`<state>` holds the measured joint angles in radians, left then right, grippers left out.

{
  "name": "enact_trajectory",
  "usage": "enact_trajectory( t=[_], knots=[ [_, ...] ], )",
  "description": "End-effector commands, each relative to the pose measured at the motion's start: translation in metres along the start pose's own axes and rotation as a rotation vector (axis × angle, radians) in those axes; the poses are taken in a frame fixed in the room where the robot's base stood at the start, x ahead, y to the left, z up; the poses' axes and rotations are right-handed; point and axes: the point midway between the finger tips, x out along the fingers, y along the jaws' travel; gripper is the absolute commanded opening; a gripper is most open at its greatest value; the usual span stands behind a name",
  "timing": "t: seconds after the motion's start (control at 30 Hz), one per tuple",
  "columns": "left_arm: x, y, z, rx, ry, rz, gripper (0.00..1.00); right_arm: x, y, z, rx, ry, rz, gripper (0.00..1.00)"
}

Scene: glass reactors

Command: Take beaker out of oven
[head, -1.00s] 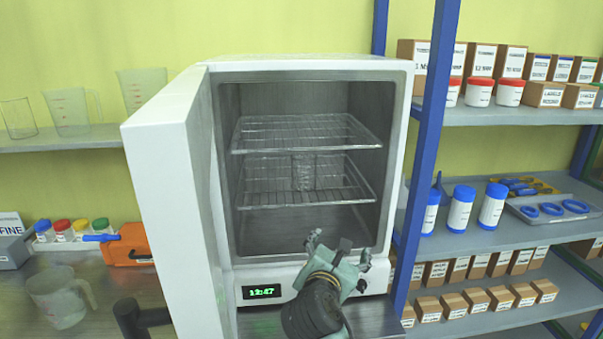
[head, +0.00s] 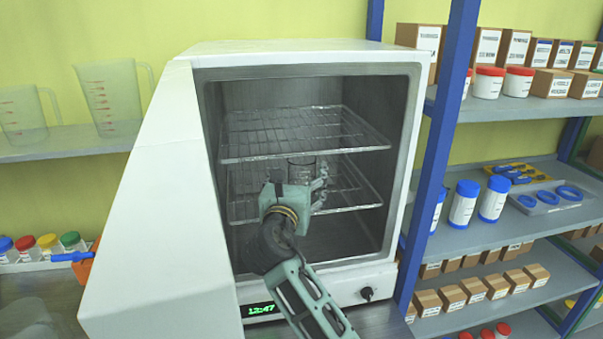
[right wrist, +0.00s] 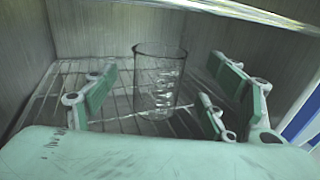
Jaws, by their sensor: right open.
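The clear glass beaker (head: 301,169) stands upright on the lower wire rack (head: 350,196) inside the oven (head: 409,150). The oven door (head: 160,190) is swung open to the left. My right gripper (head: 298,187) is inside the oven opening, in front of the beaker and partly hiding it. In the right wrist view the beaker (right wrist: 158,85) shows ahead, between the spread fingers (right wrist: 165,95) and apart from them. The right gripper is open and empty. My left gripper does not show.
The upper wire rack (head: 300,135) lies above the gripper. A blue shelf post (head: 440,130) and shelves with bottles and boxes (head: 520,290) stand to the right. Plastic jugs (head: 108,95) stand on a shelf at the left.

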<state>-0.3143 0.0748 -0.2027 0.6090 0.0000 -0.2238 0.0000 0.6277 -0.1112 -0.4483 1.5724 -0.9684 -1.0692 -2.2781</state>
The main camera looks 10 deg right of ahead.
Motion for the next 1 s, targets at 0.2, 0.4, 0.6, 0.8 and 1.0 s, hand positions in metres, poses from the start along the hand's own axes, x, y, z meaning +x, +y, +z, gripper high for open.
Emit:
enact_trajectory(
  t=[0.2, 0.4, 0.6, 0.8, 1.0],
  knots=[
    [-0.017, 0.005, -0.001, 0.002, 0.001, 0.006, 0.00, 0.029, -0.002, 0.004, -0.001, 0.000, -0.002, 0.77],
    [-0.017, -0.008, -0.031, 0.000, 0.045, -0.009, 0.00, 0.034, -0.002, 0.001, 0.000, 0.000, 0.000, 0.77],
    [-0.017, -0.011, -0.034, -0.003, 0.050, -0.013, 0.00, 0.033, -0.002, 0.001, 0.000, 0.000, 0.000, 0.67],
    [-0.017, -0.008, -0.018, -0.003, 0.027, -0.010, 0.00, 0.033, -0.002, 0.001, 0.000, 0.000, 0.000, 0.50],
    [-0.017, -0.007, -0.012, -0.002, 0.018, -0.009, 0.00, 0.033, -0.002, 0.001, 0.000, 0.000, 0.000, 0.32]
  ],
)
